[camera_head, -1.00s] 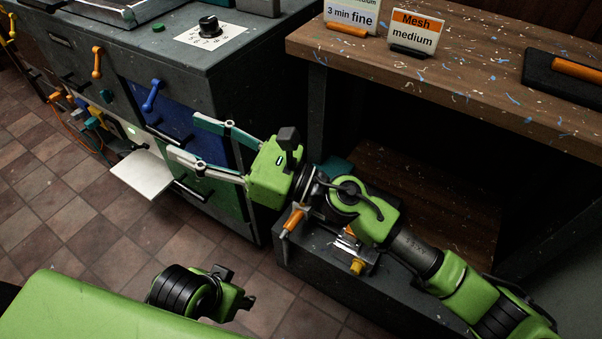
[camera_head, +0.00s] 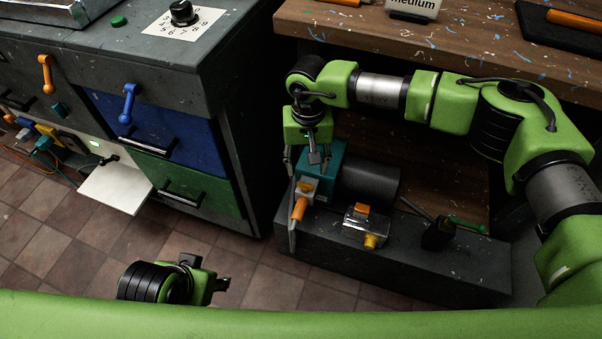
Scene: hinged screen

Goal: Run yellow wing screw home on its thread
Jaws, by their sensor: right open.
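A small yellow knob (camera_head: 371,241) sits low on the front of a clear, metallic-looking block on the low grey bench; whether it has wings is too small to tell. My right gripper (camera_head: 306,170) points down over the bench's left end, beside the teal housing, with its fingers apart and nothing seen between them. It is up and left of the yellow knob, well apart from it. The finger ends are hard to make out against the housing. My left gripper (camera_head: 206,286) is at the lower left above the floor; its fingers are not clear.
An orange handle (camera_head: 299,208) stands just below my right gripper. A dark cylinder (camera_head: 368,182) lies behind the block, and a green-handled lever (camera_head: 467,226) is to the right. The wooden worktop (camera_head: 460,45) overhangs behind. A drawer cabinet (camera_head: 225,120) is left; tiled floor is open in front.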

